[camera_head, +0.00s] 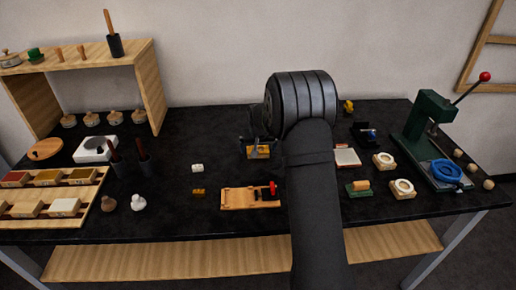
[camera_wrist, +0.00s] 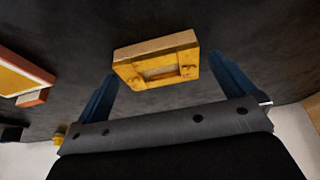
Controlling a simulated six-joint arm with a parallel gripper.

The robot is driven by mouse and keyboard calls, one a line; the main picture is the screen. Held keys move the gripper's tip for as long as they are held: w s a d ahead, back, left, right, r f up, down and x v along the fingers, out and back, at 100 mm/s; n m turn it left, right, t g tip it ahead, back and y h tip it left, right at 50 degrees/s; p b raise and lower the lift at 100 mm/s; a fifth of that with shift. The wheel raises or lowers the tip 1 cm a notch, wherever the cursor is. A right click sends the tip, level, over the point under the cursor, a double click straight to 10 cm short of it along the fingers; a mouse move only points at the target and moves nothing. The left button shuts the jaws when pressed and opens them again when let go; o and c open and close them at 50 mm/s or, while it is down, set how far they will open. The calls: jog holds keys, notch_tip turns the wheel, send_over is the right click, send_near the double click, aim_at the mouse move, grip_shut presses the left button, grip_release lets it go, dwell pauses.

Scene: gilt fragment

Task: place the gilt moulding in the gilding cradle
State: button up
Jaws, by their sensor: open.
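A gilt moulding (camera_wrist: 158,62), a short block with an ornamented gold face and a plain wooden edge, lies on the dark bench. It also shows in the head view (camera_head: 258,154), partly hidden by my gripper (camera_head: 261,147). In the wrist view my gripper (camera_wrist: 164,78) is open, with one blue finger on each side of the block and gaps between. I cannot tell how far down the fingers reach. A wooden fixture with a red knob (camera_head: 240,198), possibly the gilding cradle, sits nearer the front edge, apart from the moulding.
A small gold piece (camera_head: 198,192) and a white block (camera_head: 197,168) lie to the left. A red-edged pad (camera_head: 346,157), a dark blue-black holder (camera_head: 364,134) and a green press (camera_head: 430,125) stand to the right. A wooden shelf (camera_head: 150,85) stands back left.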

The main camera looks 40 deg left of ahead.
jog(key=v, duration=1.1)
jog(key=shift+s+d+r, duration=0.15)
jog(key=shift+r, duration=0.3)
jog(key=c, duration=0.5)
jog(key=w+a+r+m+g+h, duration=0.35)
jog(key=r+m, duration=0.25)
jog(key=m, duration=1.2)
notch_tip(320, 180, down, 17)
jog(key=shift+w+a+f, duration=0.15)
jog(key=shift+f, duration=0.05)
